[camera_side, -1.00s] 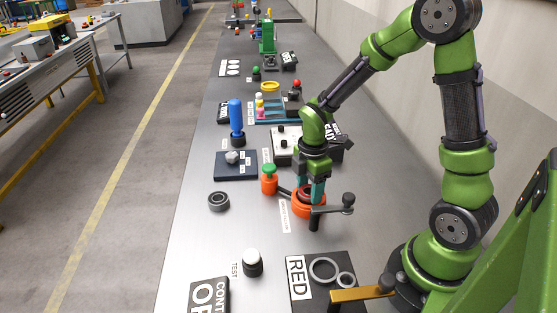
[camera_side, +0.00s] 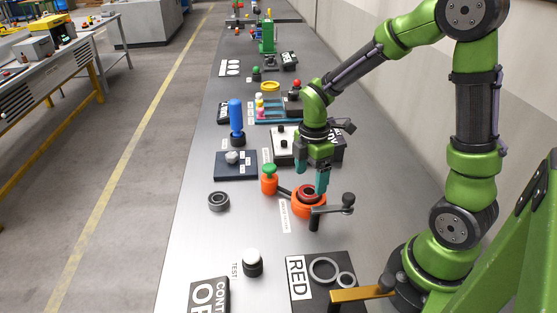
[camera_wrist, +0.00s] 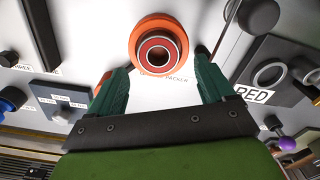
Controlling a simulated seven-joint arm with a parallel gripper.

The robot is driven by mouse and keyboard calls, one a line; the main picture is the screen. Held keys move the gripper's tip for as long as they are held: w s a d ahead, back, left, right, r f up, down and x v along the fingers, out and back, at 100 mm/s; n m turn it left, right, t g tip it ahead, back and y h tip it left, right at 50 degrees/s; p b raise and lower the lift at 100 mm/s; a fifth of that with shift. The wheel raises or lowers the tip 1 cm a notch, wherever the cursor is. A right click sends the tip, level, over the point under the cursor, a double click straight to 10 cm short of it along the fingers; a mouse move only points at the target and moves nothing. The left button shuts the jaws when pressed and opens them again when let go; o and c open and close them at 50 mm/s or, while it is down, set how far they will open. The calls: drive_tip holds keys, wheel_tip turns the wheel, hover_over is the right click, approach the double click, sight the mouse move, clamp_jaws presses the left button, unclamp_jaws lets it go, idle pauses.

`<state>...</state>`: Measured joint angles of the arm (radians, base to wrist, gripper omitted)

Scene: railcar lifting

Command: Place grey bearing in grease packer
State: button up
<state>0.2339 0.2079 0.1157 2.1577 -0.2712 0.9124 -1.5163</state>
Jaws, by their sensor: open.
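The grease packer (camera_side: 296,209) is an orange round cup on the bench, with a crank arm at its right and a green-topped orange post at its left. A ring-shaped bearing (camera_wrist: 158,37) lies flat inside it, with a grey outer rim and a red band. It also shows in the side view (camera_side: 308,195). My gripper (camera_side: 310,186) is open, with its teal fingers pointing down just above the packer. In the wrist view my gripper (camera_wrist: 160,82) has its fingers spread apart with nothing between them.
A dark bearing (camera_side: 218,201) lies on the bench left of the packer. A black board marked RED (camera_side: 300,290) with rings is in front, near a white-topped button (camera_side: 252,260). A blue bottle-like part (camera_side: 236,116) stands farther back.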

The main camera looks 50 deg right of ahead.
sight(309, 191)
wheel_tip(309, 191, up, 8)
drive_tip(key=f, duration=0.1)
drive_tip(key=s+a+r+m+t+y, duration=0.2)
drive_tip(key=s+a+r+m+t, duration=0.5)
drive_tip(key=m, duration=1)
wheel_tip(309, 191, up, 2)
drive_tip(key=shift+s+a+r+m, duration=0.2)
drive_tip(key=shift+s+m, duration=0.1)
drive_tip(key=shift+s, duration=0.65)
